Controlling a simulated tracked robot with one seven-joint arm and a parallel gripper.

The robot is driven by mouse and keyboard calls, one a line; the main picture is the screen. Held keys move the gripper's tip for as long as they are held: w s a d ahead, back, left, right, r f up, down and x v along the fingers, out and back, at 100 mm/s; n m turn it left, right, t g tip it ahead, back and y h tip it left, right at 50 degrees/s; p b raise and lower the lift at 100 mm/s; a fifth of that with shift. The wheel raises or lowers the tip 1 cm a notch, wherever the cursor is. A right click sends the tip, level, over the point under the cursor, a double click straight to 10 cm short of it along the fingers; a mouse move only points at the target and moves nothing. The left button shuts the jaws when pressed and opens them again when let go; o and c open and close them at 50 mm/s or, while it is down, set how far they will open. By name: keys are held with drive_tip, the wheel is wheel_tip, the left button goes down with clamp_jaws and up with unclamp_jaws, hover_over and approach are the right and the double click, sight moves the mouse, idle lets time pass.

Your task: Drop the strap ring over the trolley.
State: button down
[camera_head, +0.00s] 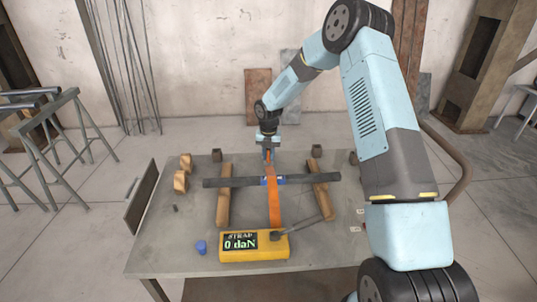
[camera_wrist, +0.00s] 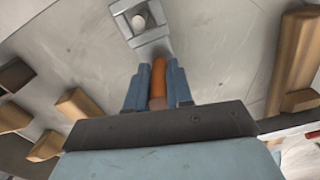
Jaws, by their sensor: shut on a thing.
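My gripper (camera_head: 268,152) points down over the table, behind the dark bar. In the wrist view its blue fingers (camera_wrist: 158,82) are shut on an orange piece (camera_wrist: 158,78), which looks like part of the strap. The orange strap (camera_head: 274,207) runs from the yellow meter up across the bar. A grey square ring (camera_wrist: 124,9) shows just beyond the fingertips, with a grey tongue towards them. A pale round knob (camera_wrist: 140,19) shows inside its opening; I cannot tell whether the ring is around it or above it. I cannot make out the trolley for certain.
The yellow meter (camera_head: 255,257) reads "STRAP 0 daN". The dark bar (camera_head: 225,183) lies across two wooden beams (camera_head: 223,205) (camera_head: 325,200). A blue cap (camera_head: 201,247) stands at front left, wooden blocks (camera_head: 181,178) at back left. The table's (camera_head: 175,245) left front is mostly clear.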

drive_tip(key=shift+f, duration=1)
drive_tip(key=c, duration=0.9)
unclamp_jaws()
wheel_tip(320, 180, up, 14)
drive_tip(key=shift+f, duration=0.15)
